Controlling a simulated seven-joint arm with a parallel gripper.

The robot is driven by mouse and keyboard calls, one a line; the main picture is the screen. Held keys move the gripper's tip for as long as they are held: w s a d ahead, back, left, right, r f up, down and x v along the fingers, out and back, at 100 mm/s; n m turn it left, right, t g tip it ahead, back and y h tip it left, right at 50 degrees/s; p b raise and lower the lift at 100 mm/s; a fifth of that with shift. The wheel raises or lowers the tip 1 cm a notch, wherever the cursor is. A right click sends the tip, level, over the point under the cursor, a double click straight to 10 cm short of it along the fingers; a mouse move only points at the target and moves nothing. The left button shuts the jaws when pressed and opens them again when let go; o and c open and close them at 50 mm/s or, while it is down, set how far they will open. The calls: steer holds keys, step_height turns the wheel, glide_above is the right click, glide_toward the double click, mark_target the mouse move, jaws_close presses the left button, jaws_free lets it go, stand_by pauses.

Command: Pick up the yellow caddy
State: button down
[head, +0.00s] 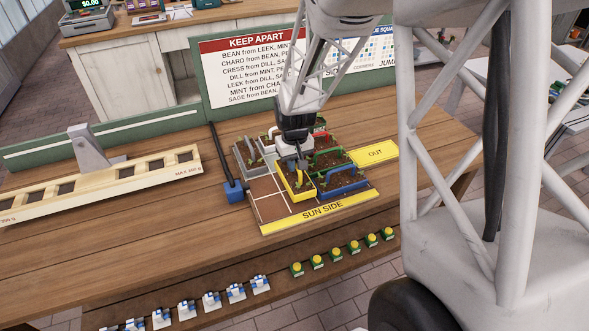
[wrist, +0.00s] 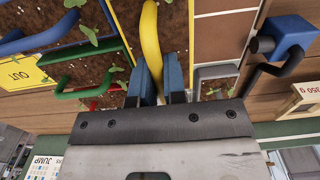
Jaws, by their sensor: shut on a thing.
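The yellow caddy (head: 303,197) is a small soil-filled planter with a seedling, in the middle of the front row of the divided board (head: 262,229). I cannot tell whether its base touches the board. My gripper (head: 299,166) points down over it. In the wrist view my gripper (wrist: 159,76) has its two blue fingers shut on the caddy's curved yellow handle (wrist: 151,32). The fingers hide part of the handle.
A blue caddy (head: 343,183) is close on the right, a green-handled one (head: 329,157) behind it, and a grey one (head: 247,155) at back left. The front-left cell is bare. A yellow OUT panel (head: 375,154) lies right. A blue block (head: 234,191) stands left.

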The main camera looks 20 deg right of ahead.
steer(key=s+a+r, duration=0.1)
steer(key=s+a, duration=0.1)
steer(key=s, duration=1.4)
steer(key=shift+r, duration=0.4)
steer(key=shift+a, duration=0.15)
steer(key=shift+w, duration=0.2)
